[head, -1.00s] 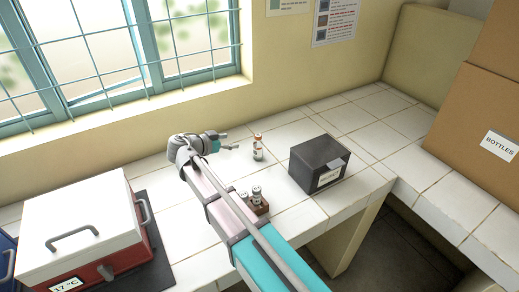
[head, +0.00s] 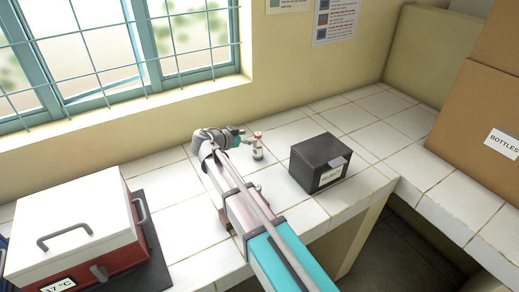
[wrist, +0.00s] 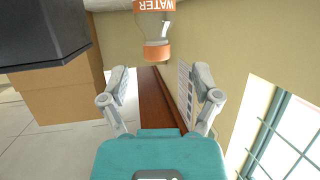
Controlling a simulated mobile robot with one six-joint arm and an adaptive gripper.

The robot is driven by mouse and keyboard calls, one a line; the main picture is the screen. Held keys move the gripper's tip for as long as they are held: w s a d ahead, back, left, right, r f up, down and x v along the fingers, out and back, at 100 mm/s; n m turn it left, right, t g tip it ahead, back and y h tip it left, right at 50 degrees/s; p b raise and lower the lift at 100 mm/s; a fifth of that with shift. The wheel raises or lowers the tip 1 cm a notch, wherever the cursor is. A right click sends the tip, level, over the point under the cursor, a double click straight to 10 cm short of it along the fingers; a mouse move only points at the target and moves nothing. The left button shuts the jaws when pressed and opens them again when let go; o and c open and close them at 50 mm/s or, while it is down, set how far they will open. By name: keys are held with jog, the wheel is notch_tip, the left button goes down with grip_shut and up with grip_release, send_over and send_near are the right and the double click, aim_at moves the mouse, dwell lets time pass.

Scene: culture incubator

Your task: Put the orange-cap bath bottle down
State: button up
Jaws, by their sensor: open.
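The orange-cap bath bottle (head: 258,149) stands upright on the white tiled counter, left of the dark box. It has an orange cap and a pale body with an orange band. In the wrist view the bottle (wrist: 155,28) appears upside down at the top centre, with its orange "WATER" label readable. My gripper (head: 246,141) is just left of the bottle in the head view. In the wrist view my gripper (wrist: 159,97) has its two fingers spread wide with nothing between them; the bottle is beyond the fingertips, roughly centred, apart from them.
A dark labelled box (head: 318,162) stands right of the bottle. A small brown rack (head: 223,220) is mostly hidden by my arm. A red-and-white incubator box (head: 75,225) is at the left, cardboard boxes (head: 480,130) at the right. Bare tiles (head: 370,105) lie behind the dark box.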

aim_at(258, 136)
jog(key=shift+b+x, duration=1.1)
jog(key=shift+x, duration=1.5)
jog(key=shift+s+f, duration=0.1)
jog(key=shift+f, duration=0.1)
grip_shut()
